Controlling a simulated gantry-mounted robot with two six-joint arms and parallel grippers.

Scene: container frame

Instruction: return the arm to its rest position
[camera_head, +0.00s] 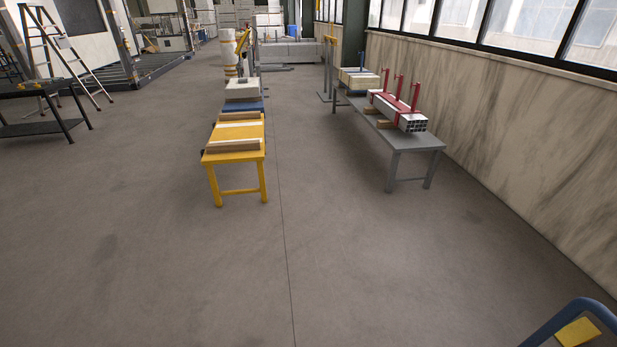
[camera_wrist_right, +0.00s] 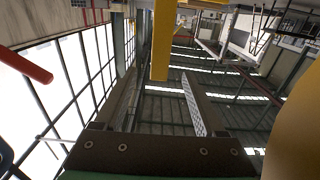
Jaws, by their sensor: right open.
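My right gripper (camera_wrist_right: 160,82) shows in the right wrist view. Its two dark fingers stand apart with nothing between them, so it is open and empty. The view past the fingers is tilted up toward roof beams and windows. No arm or gripper of mine shows in the head view, and my left gripper is in neither view.
A yellow table (camera_head: 234,157) with boards stands ahead. A grey bench (camera_head: 415,142) with clamped square tubes stands right of it, near the wall. A blue rail (camera_head: 590,303) is at bottom right. Open floor lies in front. A yellow beam (camera_wrist_right: 163,40) shows beyond the fingers.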

